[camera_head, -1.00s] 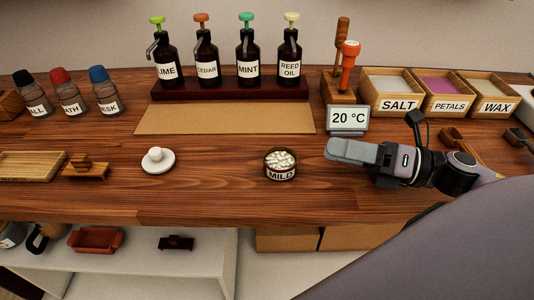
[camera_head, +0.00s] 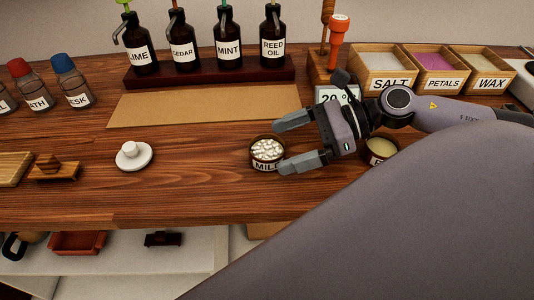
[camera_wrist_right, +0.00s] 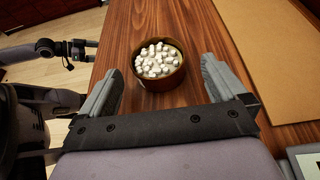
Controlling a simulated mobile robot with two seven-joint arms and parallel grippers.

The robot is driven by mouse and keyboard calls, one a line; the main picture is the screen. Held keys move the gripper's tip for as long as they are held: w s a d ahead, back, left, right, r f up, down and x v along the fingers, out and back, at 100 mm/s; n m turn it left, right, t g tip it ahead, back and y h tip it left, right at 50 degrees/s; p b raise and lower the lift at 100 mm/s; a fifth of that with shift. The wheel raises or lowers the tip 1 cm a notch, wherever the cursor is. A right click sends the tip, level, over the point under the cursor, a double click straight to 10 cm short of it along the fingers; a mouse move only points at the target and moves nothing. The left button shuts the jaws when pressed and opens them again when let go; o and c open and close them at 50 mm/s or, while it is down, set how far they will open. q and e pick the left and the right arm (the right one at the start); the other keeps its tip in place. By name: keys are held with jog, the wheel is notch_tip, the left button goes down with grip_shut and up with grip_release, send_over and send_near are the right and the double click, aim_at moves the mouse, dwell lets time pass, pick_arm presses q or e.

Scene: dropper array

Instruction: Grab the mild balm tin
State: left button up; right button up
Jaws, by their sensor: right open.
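The mild balm tin (camera_head: 266,163) is a small round dark tin with a "MILD" label, filled with white pellets. It stands upright on the wooden counter. My right gripper (camera_head: 285,147) is open, with its two fingers on the tin's right side, one towards the back and one towards the front. In the right wrist view the tin (camera_wrist_right: 159,82) sits ahead, between the lines of the open fingers (camera_wrist_right: 163,85), with a gap to each finger. In that view another gripper (camera_wrist_right: 78,50), apparently my left one, shows at the upper left; its jaw state is unclear.
A second tin (camera_head: 379,152) stands right of my right gripper, partly hidden. A white lidded dish (camera_head: 133,156) is to the left. Behind are a tan mat (camera_head: 200,103), a rack of pump bottles (camera_head: 210,74), and a display (camera_head: 338,94) partly covered by my arm.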

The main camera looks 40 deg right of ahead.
aim_at(267, 157)
jog(key=shift+b+x, duration=0.6)
jog(key=shift+x, duration=0.3)
jog(key=shift+a+f+b, duration=0.1)
jog(key=shift+a+b, duration=0.2)
jog(key=shift+a, duration=0.05)
jog(key=shift+w+a+b, duration=0.2)
jog(key=shift+a+b, duration=0.05)
jog(key=shift+b, duration=0.05)
jog(key=shift+w+a+f+b, duration=0.15)
jog(key=shift+a+b, duration=0.1)
jog(key=shift+b, duration=0.15)
pick_arm(q)
jog(key=shift+w+d+f+b, duration=0.2)
jog(key=shift+d+f, duration=0.05)
jog(key=shift+f, duration=0.35)
jog(key=shift+w+d+f+b, duration=0.15)
jog(key=shift+d+f, duration=0.05)
jog(key=shift+f, duration=0.35)
pick_arm(e)
jog(key=shift+w+a+f, duration=0.1)
jog(key=shift+w+a, duration=0.1)
jog(key=shift+a, duration=0.05)
jog(key=c, duration=1.1)
